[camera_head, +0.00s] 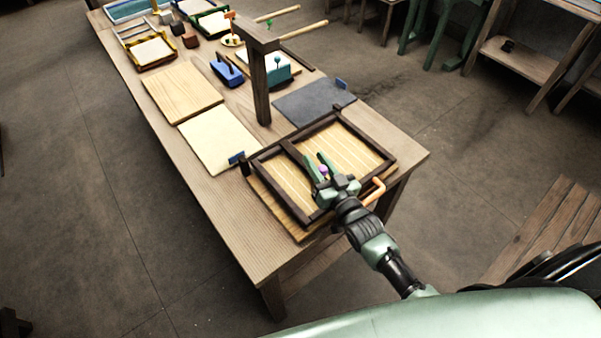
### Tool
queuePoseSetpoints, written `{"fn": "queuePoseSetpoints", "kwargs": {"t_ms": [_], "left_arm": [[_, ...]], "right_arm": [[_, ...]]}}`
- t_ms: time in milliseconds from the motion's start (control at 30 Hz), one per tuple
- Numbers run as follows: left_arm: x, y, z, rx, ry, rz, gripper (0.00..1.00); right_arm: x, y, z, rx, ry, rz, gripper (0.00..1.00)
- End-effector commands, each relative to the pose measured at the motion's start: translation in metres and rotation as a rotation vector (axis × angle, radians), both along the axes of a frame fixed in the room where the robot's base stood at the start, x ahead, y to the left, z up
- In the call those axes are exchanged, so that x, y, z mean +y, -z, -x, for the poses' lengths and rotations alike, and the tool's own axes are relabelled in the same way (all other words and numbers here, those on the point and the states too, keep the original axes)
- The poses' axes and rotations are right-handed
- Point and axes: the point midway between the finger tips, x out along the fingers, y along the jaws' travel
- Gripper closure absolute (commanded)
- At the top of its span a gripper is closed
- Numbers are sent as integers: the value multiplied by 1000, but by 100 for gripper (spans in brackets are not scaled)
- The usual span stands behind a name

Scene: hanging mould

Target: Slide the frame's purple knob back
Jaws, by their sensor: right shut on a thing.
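The dark wooden frame (357,125) lies over a light slatted board at the near end of the long table. A dark bar (296,157) crosses inside the frame. The small purple knob (323,169) shows between the fingers of my right gripper (322,164), by the near end of that bar. The green right gripper is shut on the knob, and its fingers hide most of it. My left gripper is not in view.
A dark post (262,88) rises from the table behind the frame. A dark grey mat (313,101), a cream sheet (217,138) and a wooden board (181,91) lie beyond. An orange handle (374,191) sits at the frame's near right edge. Blue tools stand farther back.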

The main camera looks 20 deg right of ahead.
Motion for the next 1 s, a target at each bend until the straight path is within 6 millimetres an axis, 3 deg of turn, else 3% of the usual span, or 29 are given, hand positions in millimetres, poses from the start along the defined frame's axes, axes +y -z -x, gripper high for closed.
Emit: {"fn": "queuePoseSetpoints", "kwargs": {"t_ms": [100, 400, 433, 500, 833, 1000], "left_arm": [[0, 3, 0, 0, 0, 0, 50], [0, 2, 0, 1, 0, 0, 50], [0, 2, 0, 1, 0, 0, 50], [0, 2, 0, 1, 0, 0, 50], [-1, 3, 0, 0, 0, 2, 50], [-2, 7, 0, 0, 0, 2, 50]], "right_arm": [[-13, 1, -4, 1, 1, -1, 100], [-14, 1, -5, 3, 2, -4, 100], [-14, 1, -5, 3, 2, -4, 69], [-14, 1, -5, 3, 2, -4, 50], [-14, 1, -3, 3, 1, -3, 50], [-17, 3, 16, 4, 0, -2, 50]]}}
